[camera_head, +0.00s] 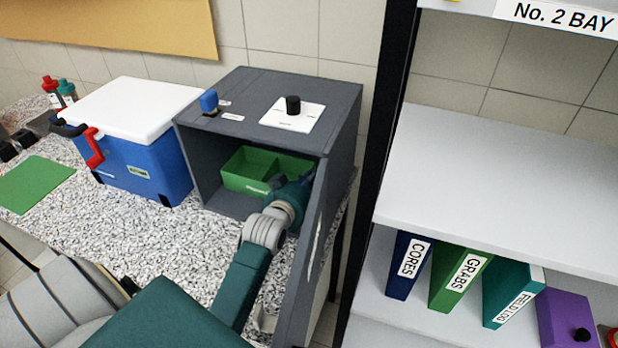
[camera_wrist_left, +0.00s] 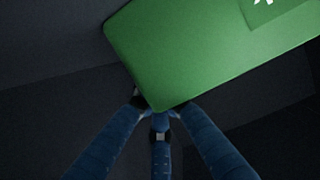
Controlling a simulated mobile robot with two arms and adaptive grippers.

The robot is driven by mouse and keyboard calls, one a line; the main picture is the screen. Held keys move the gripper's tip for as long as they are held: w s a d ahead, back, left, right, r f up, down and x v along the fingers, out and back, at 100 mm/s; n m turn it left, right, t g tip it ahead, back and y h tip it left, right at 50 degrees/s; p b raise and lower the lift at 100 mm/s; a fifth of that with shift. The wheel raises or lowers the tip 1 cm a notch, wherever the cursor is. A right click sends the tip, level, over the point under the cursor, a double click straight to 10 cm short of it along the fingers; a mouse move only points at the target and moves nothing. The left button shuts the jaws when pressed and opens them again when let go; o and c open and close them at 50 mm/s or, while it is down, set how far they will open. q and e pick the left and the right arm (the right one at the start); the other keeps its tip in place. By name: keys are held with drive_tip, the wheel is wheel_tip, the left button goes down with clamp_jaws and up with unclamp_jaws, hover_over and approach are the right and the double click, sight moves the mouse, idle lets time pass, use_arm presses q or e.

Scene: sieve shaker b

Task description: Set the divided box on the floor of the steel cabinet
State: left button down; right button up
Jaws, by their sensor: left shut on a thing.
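The green divided box (camera_head: 245,170) is inside the dark grey steel cabinet (camera_head: 345,125), with its divider and open top showing. My left gripper (camera_head: 282,184) reaches in through the open front and is shut on the box's near right part. In the left wrist view the box (camera_wrist_left: 205,50) fills the upper right, and the blue fingers (camera_wrist_left: 160,112) meet at its lower corner. I cannot tell whether the box's underside touches the cabinet floor (camera_head: 228,204). The cabinet door (camera_head: 308,240) stands open, close to the right of my left arm. My right gripper is not in view.
A blue cool box (camera_head: 150,160) with a white lid stands left of the cabinet on the speckled bench (camera_head: 165,250). A green mat (camera_head: 35,183) lies further left. A black shelf post (camera_head: 375,180) and shelves with binders (camera_head: 460,275) stand to the right.

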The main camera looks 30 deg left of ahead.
use_arm(q)
drive_tip(key=c, duration=1.9)
unclamp_jaws()
drive_tip(key=shift+c, duration=0.2)
drive_tip(key=shift+o, duration=0.4)
drive_tip(key=b+v, duration=0.1)
drive_tip(key=v, duration=1)
drive_tip(key=shift+b, duration=0.35)
drive_tip(key=shift+s+d+r, duration=0.15)
drive_tip(key=shift+s+r, duration=0.05)
drive_tip(key=shift+s, duration=0.3)
